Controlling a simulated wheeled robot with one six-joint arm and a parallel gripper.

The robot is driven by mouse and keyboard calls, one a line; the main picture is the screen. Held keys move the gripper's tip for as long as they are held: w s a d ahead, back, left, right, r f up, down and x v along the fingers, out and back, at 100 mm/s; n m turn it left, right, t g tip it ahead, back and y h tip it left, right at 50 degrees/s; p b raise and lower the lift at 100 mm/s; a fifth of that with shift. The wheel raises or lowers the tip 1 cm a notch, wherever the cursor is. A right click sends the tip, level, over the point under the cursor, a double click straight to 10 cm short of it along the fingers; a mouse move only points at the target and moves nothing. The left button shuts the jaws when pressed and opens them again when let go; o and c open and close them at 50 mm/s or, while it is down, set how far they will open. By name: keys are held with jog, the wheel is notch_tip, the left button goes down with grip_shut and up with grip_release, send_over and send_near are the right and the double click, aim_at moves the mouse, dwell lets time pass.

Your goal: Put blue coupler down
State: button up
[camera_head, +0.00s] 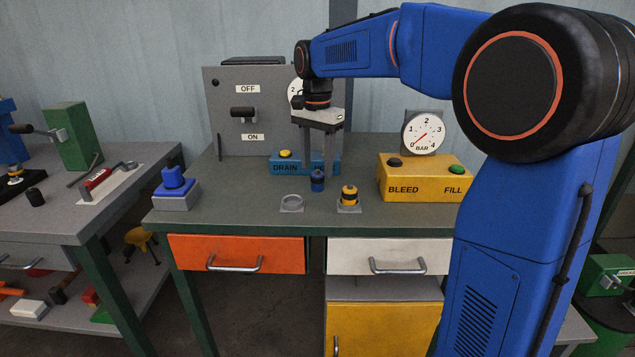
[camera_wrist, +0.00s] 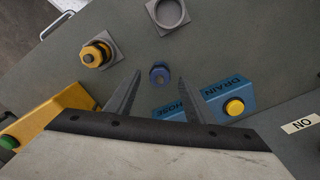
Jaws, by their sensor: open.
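The blue coupler (camera_head: 317,181) stands upright on the green-grey bench top (camera_head: 235,200), behind and between the empty grey ring holder (camera_head: 291,204) and the yellow coupler (camera_head: 349,194). In the wrist view the blue coupler (camera_wrist: 159,75) shows from above, just beyond the fingertips and in line with the gap between them. My gripper (camera_head: 319,170) points down over it, with its fingers apart and nothing held. Its fingers also show in the wrist view (camera_wrist: 161,76). I cannot tell whether a finger touches the coupler.
The blue drain box (camera_head: 290,168) with a yellow button is close behind the gripper. The yellow bleed and fill box (camera_head: 425,188) and the gauge (camera_head: 423,132) are to the right. A blue knob on a grey block (camera_head: 176,200) is at left. Bench top between is clear.

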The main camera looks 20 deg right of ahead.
aim_at(318, 181)
jog(key=shift+f, duration=1.3)
jog(key=shift+c, duration=0.7)
grip_shut()
